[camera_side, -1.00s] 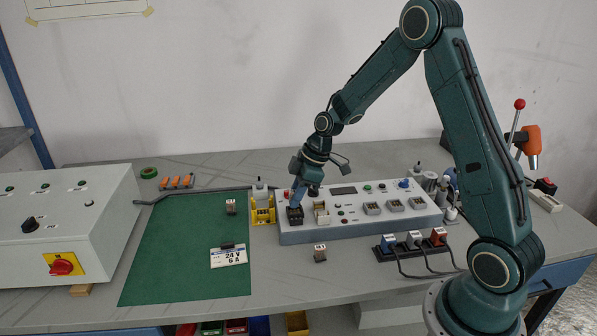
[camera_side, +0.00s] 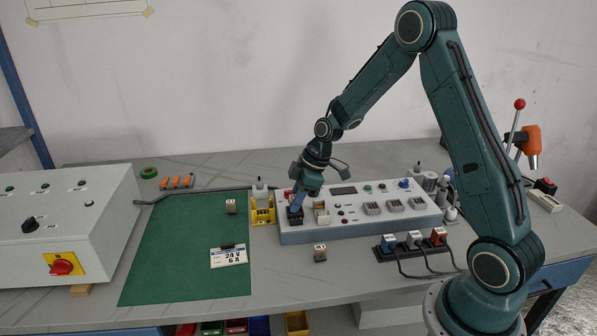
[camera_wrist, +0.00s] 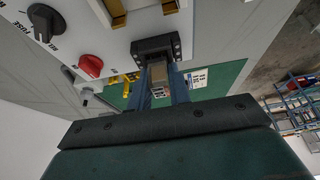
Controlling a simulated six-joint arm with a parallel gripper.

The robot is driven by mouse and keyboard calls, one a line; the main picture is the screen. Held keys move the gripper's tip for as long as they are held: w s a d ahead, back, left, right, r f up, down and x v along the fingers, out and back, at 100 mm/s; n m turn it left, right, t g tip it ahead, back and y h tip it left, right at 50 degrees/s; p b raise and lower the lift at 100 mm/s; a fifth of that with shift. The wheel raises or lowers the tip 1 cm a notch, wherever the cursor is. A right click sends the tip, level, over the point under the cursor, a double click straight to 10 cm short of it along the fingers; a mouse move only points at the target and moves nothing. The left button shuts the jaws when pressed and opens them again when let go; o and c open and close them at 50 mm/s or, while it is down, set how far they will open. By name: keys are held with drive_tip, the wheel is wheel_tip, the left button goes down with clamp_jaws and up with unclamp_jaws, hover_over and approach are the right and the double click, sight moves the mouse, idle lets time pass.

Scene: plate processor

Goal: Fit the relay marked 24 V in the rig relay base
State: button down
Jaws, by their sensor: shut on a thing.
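My gripper (camera_side: 296,208) is shut on a small grey-tan relay (camera_wrist: 158,76), which shows between the two blue fingers in the wrist view. A pale printed label shows on the relay, but I cannot read its marking. The black relay base (camera_side: 296,221) is at the left end of the grey rig (camera_side: 360,229). In the wrist view the base (camera_wrist: 170,46) is right at the relay's end. I cannot tell whether the relay is seated in it or just touching. The fingers hide most of the relay in the side view.
One relay (camera_side: 231,206) stands on the green mat (camera_side: 165,270), another (camera_side: 319,253) on the bench before the rig. A card reading 24 V 6 A (camera_side: 229,258) is on the mat. A yellow holder (camera_side: 262,217) stands close left of the base. Plugs (camera_side: 413,241) stand front right.

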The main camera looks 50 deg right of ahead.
drive_tip(key=shift+f, duration=0.25)
drive_tip(key=c, duration=1.3)
unclamp_jaws()
drive_tip(key=shift+s, duration=0.1)
drive_tip(key=shift+o, duration=0.5)
drive_tip(key=shift+r, duration=0.8)
wheel_tip(320, 180, up, 7)
drive_tip(key=shift+f, duration=0.15)
drive_tip(key=s+a+r, duration=0.4)
drive_tip(key=s+a, duration=0.2)
drive_tip(key=a, duration=0.4)
drive_tip(key=shift+s+a+r+m, duration=0.15)
drive_tip(key=shift+a+r+m, duration=0.15)
drive_tip(key=shift+a+r, duration=0.1)
drive_tip(key=shift+d, duration=0.1)
